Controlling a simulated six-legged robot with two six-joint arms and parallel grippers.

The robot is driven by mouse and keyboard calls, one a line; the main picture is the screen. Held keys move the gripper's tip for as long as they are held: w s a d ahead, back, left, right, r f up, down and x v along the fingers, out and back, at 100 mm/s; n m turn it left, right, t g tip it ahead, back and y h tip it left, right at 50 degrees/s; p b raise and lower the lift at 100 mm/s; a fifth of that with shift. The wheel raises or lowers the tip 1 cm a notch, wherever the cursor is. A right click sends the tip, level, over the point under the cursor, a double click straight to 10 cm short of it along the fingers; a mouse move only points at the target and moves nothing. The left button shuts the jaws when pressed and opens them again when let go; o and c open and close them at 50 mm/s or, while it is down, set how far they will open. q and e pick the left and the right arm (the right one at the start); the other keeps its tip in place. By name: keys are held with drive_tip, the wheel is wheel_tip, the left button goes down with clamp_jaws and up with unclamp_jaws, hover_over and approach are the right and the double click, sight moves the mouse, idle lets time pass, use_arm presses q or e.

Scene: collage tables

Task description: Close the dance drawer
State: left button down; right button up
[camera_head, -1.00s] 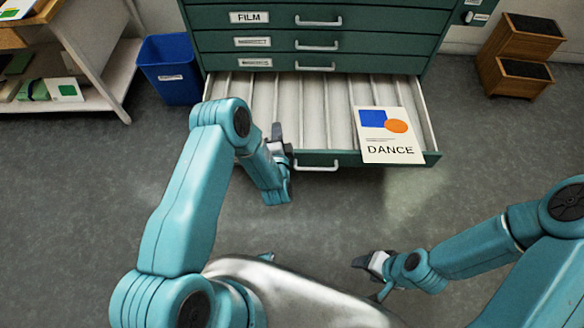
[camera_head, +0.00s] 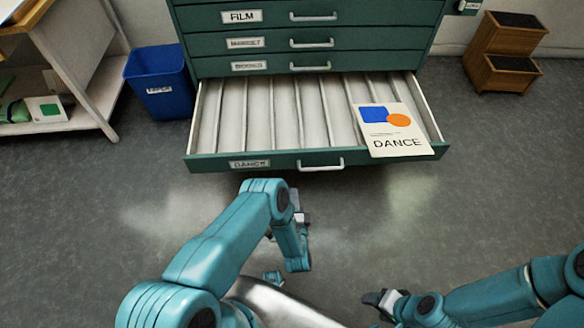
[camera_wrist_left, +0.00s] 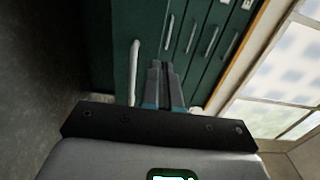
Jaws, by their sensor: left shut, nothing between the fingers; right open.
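The dance drawer (camera_head: 225,163) is the bottom drawer of the green cabinet and stands pulled out, its divided white inside showing. Its front carries a DANCE label and a pale handle (camera_head: 320,164). A DANCE card (camera_head: 394,130) with a blue square and orange circle lies at the drawer's right front, over the front edge. My left gripper (camera_head: 300,205) is shut and empty, below and apart from the drawer front. In the left wrist view its fingers (camera_wrist_left: 165,85) point toward the green fronts, beside a pale handle (camera_wrist_left: 133,72). My right gripper (camera_head: 376,299) is open and empty, low at the right.
Closed drawers labelled FILM (camera_head: 243,17), MARKET and BOOKS sit above. A blue bin (camera_head: 162,82) stands left of the cabinet, a white shelf (camera_head: 75,70) further left. Wooden steps (camera_head: 505,55) stand at the right. The floor before the drawer is clear.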

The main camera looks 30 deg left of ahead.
sight(290, 155)
use_arm(q)
drive_tip(key=b+x, duration=0.6)
drive_tip(key=b, duration=0.1)
drive_tip(key=b+x, duration=0.6)
drive_tip(key=x, duration=0.1)
drive_tip(key=shift+f+b, duration=0.25)
drive_tip(key=shift+b, duration=0.1)
drive_tip(key=shift+w+a+r, duration=0.15)
drive_tip(key=shift+w+a, duration=0.15)
drive_tip(key=shift+w, duration=0.15)
drive_tip(key=shift+w, duration=0.1)
